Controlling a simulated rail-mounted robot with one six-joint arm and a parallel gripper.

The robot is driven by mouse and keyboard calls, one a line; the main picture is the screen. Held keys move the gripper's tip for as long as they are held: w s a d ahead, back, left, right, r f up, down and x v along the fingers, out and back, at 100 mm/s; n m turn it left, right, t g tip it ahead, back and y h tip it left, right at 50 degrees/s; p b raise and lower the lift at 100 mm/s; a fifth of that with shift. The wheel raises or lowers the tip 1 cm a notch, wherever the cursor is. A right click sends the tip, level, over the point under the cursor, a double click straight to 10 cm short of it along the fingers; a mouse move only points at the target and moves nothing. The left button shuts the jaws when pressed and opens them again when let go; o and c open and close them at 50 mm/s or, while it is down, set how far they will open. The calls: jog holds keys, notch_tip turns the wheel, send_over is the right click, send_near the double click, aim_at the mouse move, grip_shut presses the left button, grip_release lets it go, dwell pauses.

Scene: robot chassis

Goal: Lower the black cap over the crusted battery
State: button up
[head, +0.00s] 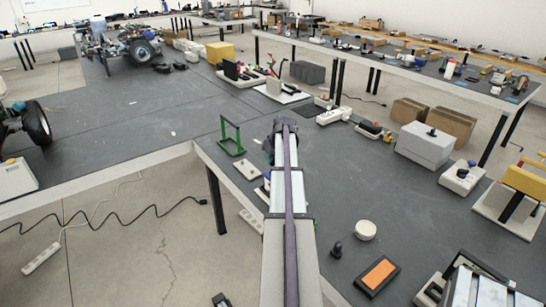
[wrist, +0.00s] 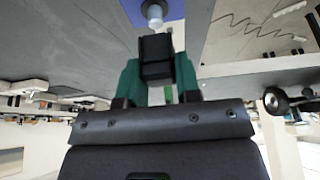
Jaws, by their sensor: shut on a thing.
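In the wrist view my gripper (wrist: 157,62) has green fingers shut on a dark, boxy piece, the black cap (wrist: 155,48). Beyond the cap, near the top edge, a pale grey-white upright cylinder (wrist: 155,12) shows, likely the crusted battery. It stands on or by a blue patch (wrist: 178,9). The cap lines up with the cylinder in this view; I cannot tell whether they touch. Crust on it is too blurred to make out.
A green frame (head: 232,138) and a small pale block (head: 247,169) stand left of my arm. A white power strip (head: 333,116) lies to its right. A round white puck (head: 365,230) and an orange-topped box (head: 380,275) sit nearer. The dark bench right of my arm has clear room.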

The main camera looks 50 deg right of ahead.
aim_at(273, 164)
jog(key=shift+f+b, duration=2.1)
jog(key=o, duration=1)
jog(key=p+v, duration=1)
jog(key=shift+s+r, duration=0.1)
jog(key=shift+r, duration=0.3)
